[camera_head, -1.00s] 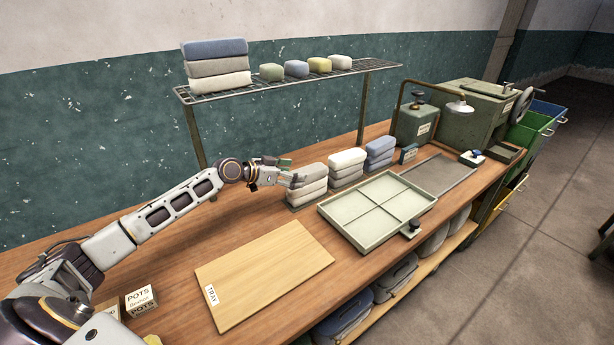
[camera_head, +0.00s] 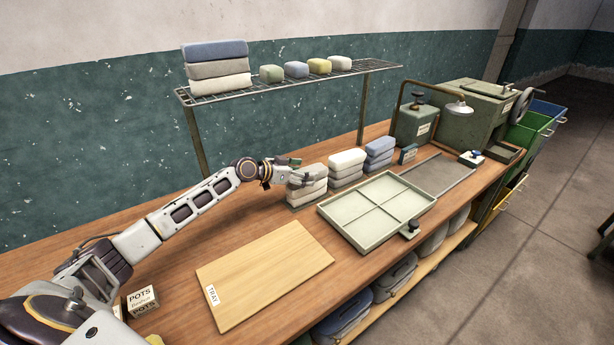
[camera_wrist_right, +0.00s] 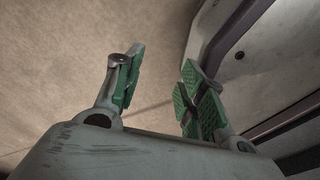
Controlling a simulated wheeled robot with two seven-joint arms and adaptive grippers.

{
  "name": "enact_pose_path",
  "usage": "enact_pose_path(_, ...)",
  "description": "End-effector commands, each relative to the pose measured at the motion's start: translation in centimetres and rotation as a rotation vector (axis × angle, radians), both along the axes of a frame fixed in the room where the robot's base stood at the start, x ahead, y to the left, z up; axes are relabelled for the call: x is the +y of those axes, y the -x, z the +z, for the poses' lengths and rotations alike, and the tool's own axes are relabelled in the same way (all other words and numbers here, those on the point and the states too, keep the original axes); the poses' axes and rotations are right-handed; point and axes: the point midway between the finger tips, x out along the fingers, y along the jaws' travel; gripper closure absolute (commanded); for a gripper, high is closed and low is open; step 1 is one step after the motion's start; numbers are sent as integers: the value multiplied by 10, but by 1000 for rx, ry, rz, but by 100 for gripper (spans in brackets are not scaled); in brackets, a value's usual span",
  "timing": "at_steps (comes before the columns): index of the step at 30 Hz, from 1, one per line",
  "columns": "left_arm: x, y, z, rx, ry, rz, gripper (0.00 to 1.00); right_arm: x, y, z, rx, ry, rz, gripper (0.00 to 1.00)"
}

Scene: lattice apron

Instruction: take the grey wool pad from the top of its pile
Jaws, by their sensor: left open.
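A white pile (camera_head: 347,159) and a blue pile (camera_head: 379,148) stand beyond. A divided green tray (camera_head: 349,221) lies to the right and a wooden tray board (camera_head: 238,300) in front. A wire shelf (camera_head: 283,83) with more pads stands above the bench's back.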

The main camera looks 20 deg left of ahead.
Motion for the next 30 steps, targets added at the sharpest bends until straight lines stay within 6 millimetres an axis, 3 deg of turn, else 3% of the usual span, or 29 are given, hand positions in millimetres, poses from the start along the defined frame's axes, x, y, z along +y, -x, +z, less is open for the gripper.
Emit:
enact_pose_path(17,-3,-4,-1,0,-1,0,21,-13,3,1,5,14,4,60)
enact_pose_path(28,-3,-3,-2,0,-1,0,66,-14,3,1,5,15,4,60)
enact_pose_path(30,-2,-4,-1,0,-1,0,69,-13,3,1,5,14,3,60)
